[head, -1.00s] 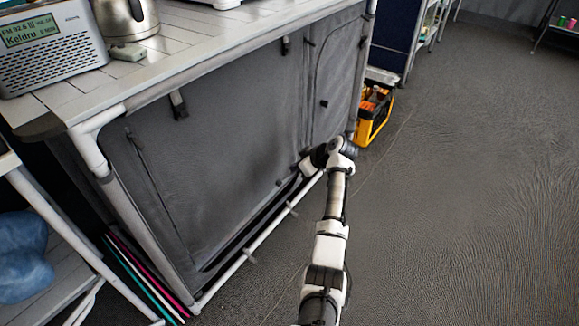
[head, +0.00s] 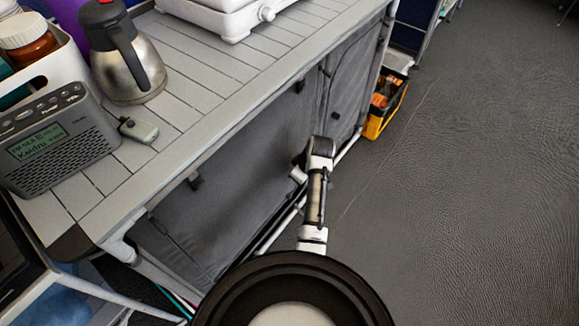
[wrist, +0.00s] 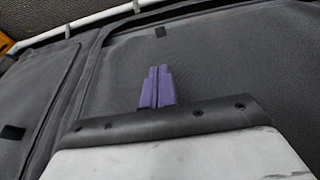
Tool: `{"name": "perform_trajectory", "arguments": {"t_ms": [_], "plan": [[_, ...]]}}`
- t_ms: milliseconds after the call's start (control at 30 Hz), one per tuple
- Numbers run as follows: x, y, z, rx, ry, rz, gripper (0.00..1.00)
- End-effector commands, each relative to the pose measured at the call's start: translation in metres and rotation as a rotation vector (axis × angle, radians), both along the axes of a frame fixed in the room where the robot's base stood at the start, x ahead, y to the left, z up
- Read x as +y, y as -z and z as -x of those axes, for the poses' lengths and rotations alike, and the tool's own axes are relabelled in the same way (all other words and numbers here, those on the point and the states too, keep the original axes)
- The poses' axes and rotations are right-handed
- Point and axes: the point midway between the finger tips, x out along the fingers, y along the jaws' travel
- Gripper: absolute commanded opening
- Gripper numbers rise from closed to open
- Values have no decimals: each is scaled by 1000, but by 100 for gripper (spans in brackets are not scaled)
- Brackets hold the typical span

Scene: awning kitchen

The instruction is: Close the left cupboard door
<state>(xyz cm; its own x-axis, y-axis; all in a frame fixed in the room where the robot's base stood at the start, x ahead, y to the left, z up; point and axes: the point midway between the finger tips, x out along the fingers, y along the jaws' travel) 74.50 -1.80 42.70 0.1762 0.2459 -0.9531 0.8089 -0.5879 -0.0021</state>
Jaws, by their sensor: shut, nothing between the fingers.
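The left cupboard door (head: 228,205) is a large grey fabric panel on the front of the cupboard, below the slatted counter. It hangs roughly along the front; whether it is fully closed I cannot tell. In the wrist view the grey fabric (wrist: 225,65) fills the space behind my gripper (wrist: 155,88). Its purple fingers are together and empty, pointing at the fabric; contact is unclear. In the head view my arm reaches to the front near the seam between the doors, and the fingers are hidden. The right door (head: 345,95) lies flat and has a dark tab.
The counter (head: 190,130) holds a radio (head: 62,140), a steel jug (head: 125,60) and a white stove (head: 225,15). A white rail (head: 280,222) runs along the cupboard's bottom. A yellow crate (head: 374,122) stands beyond the far end. The floor at right is clear.

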Motion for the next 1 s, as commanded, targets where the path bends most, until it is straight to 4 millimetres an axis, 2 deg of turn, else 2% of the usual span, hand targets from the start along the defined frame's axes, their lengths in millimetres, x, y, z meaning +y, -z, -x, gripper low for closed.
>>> {"name": "perform_trajectory", "arguments": {"t_ms": [33,100,267,700,833,1000], "plan": [[1,-5,5,7,1,9,0],[1,-4,8,11,0,15,0],[4,11,7,14,0,18,0],[24,97,-8,14,-1,18,0],[24,117,-7,14,0,18,0],[24,130,-8,11,-1,18,0]]}}
